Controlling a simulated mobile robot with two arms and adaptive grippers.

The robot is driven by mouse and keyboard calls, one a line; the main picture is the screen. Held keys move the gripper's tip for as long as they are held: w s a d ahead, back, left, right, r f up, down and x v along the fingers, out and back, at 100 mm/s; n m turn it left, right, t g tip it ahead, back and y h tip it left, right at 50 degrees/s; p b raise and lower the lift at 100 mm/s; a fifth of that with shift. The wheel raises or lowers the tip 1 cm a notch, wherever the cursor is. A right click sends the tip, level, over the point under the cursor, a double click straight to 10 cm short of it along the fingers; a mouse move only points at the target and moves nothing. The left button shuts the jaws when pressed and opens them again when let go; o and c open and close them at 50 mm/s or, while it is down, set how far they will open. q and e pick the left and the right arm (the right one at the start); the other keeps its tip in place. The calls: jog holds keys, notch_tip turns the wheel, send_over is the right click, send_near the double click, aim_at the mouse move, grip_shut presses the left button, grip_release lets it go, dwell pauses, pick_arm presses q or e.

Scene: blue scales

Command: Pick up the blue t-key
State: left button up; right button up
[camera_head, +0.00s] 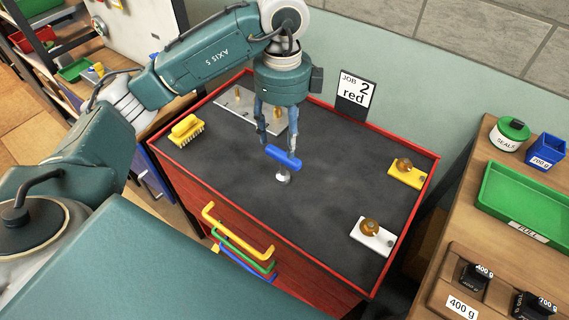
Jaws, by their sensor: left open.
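The blue t-key (283,157) stands upright near the middle of the dark cabinet top, with its blue crossbar on top and a metal foot below. My left gripper (277,143) points down just above and behind the crossbar in the picture. Its two fingers are apart with nothing between them. The fingertips come close to the crossbar; I cannot tell whether they touch it. My right gripper is not in view.
On the red-edged cabinet top (240,190) lie a yellow brush (186,130), a grey plate (236,112), a yellow block with a knob (406,173) and a white one (372,236). A "JOB 2 red" sign (355,93) stands at the back. The front middle is clear.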

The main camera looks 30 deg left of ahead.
aim_at(281, 155)
pick_arm(q)
notch_tip(281, 155, down, 2)
jog(key=shift+f, duration=0.1)
jog(key=shift+f+p, duration=0.5)
jog(key=shift+f, duration=0.1)
jog(key=f, duration=0.1)
jog(key=f+p, duration=0.1)
jog(key=f, duration=0.1)
jog(key=shift+s+a+f, duration=0.15)
jog(key=shift+s+f, duration=0.05)
jog(key=shift+f, duration=0.5)
jog(key=shift+w, duration=0.1)
grip_shut()
